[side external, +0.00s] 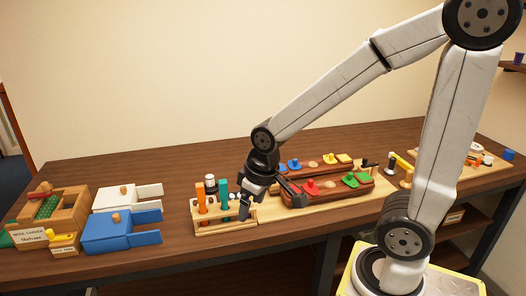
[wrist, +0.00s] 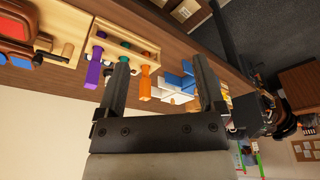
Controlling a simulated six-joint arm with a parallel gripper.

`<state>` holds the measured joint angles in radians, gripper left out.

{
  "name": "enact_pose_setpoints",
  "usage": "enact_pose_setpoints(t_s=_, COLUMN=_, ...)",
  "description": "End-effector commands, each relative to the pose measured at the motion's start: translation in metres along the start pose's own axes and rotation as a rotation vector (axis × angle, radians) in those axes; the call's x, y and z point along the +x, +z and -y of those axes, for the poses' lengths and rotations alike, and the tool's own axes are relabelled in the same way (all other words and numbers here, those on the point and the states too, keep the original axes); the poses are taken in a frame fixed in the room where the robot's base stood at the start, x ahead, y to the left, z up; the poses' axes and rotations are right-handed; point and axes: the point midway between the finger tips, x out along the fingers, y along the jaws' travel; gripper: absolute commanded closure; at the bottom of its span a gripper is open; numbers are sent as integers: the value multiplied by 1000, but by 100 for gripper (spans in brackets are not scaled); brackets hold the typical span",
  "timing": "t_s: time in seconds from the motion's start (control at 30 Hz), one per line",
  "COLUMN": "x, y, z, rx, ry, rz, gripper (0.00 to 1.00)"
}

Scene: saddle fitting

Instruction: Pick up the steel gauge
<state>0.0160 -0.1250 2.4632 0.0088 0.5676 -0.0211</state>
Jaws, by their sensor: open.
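My gripper (side external: 268,202) is open, with its two dark fingers spread beside the right end of a small wooden rack (side external: 222,227). In the wrist view, nothing is held between the fingertips of my gripper (wrist: 160,66). The rack holds an orange-handled tool (side external: 202,197), a teal-handled tool (side external: 224,193) and a white-and-black piece (side external: 210,184). Small pale or grey pieces (side external: 234,207) show at the rack's right part, next to my gripper. They are too small to tell whether one is the steel gauge. The wrist view shows a purple handle (wrist: 93,74) and an orange handle (wrist: 146,80) at the rack.
Saddle-like wooden blocks with red, green, blue and yellow pieces (side external: 325,190) stand on a light board right of my gripper. A blue box (side external: 120,232), a white box (side external: 112,198) and a wooden tray of green parts (side external: 52,207) stand left. The table's back is clear.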

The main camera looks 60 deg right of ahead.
Motion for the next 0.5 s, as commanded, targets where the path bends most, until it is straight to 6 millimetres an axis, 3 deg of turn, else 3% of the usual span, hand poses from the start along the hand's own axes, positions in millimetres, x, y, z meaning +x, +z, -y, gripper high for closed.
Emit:
enact_pose_setpoints(t_s=0.27, x=0, y=-34, z=-10, rx=5, ry=-1, rz=-10, gripper=12)
enact_pose_setpoints(t_s=0.5, x=3, y=-80, z=-29, rx=12, ry=-3, rz=-24, gripper=12)
